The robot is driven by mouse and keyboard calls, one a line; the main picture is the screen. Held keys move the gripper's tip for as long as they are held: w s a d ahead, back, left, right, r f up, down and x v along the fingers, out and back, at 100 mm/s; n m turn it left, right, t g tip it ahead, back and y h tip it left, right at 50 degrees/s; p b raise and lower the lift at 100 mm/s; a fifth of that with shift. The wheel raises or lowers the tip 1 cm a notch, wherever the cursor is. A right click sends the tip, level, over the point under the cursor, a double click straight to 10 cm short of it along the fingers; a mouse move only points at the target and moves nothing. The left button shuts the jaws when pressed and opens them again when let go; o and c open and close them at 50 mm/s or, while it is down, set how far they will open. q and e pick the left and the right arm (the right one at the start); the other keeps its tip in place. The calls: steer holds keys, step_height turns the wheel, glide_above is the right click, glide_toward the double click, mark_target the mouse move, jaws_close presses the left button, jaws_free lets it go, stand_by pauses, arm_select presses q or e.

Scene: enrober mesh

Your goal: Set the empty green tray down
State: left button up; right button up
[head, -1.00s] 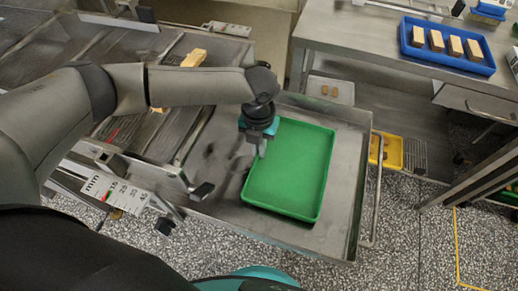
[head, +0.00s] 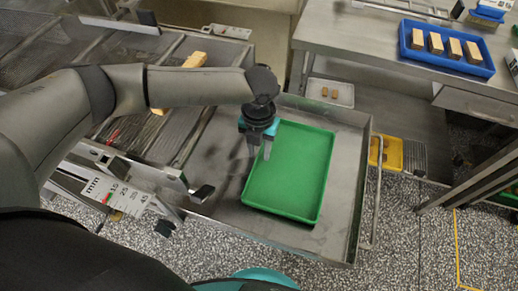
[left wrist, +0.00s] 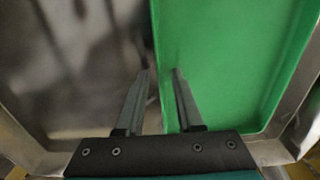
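The empty green tray (head: 290,172) lies flat in the shallow metal pan (head: 345,155), towards its right side. My left gripper (head: 258,155) is at the tray's left edge, pointing down. In the left wrist view its two fingers (left wrist: 161,75) stand apart, with the left rim of the green tray (left wrist: 230,60) running between them; one finger is over the tray's inside, the other over bare metal. I cannot tell whether either finger touches the rim. My right gripper is not in view.
A mesh conveyor with tan bars (head: 194,59) is at the upper left. A blue tray (head: 447,61) with several bars stands on the steel table (head: 345,38) at upper right. A yellow bin (head: 386,152) is right of the pan. Bare metal lies left of the green tray.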

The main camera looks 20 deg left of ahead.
arm_select(q)
step_height(320, 180, up, 6)
steer(key=shift+f+p, duration=0.1)
steer(key=shift+p, duration=0.85)
step_height(320, 180, up, 6)
steer(key=shift+f+p, duration=0.1)
steer(key=shift+p, duration=0.6)
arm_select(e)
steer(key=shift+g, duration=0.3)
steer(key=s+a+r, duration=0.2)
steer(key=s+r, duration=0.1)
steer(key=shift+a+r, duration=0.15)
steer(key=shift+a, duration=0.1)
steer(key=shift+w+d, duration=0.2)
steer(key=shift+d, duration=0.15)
